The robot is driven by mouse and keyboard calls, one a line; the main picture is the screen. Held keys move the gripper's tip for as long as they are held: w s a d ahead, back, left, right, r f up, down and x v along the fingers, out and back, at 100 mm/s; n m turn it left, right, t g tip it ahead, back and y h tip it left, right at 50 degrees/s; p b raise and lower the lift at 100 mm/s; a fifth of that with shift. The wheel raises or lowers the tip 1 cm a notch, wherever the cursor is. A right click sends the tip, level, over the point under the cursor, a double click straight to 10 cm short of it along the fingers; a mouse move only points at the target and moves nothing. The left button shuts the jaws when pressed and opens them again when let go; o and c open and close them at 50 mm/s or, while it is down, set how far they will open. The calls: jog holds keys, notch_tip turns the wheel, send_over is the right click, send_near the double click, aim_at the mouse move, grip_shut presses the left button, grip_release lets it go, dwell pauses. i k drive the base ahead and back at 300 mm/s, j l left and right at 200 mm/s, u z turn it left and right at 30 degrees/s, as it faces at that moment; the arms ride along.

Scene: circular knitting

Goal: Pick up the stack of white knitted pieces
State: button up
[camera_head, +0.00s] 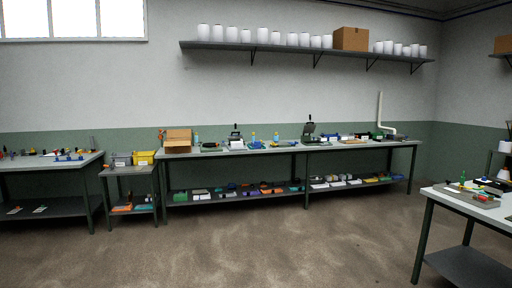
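I cannot make out the stack of white knitted pieces for certain. Small flat white items (337,183) lie on the lower shelf of the long workbench, right of its middle leg. Another pale flat item (236,146) lies on the bench top beside a dark device. All are too small to tell whether they are knitted or stacked. My gripper is not in view.
The long workbench (345,148) stands against the back wall, with tools and boxes on it. Tables stand at the left (40,164) and front right (459,204). A high wall shelf (290,48) holds white cones and a cardboard box. The brown floor (270,245) is clear.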

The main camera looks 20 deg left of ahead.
aim_at(239, 144)
jog(key=i+j+u, duration=0.35)
jog(key=i, duration=0.15)
jog(key=i+j+u, duration=0.1)
jog(key=i+u, duration=0.25)
jog(key=i, duration=0.2)
jog(key=i+u, duration=0.25)
jog(key=i, duration=5.1)
jog(key=i+z, duration=0.25)
jog(key=i, duration=0.2)
jog(key=i+j+z, duration=0.25)
jog(key=i, duration=0.2)
jog(key=i+j+z, duration=0.25)
jog(key=i, duration=0.2)
jog(key=i+j+z, duration=0.25)
jog(key=i, duration=0.15)
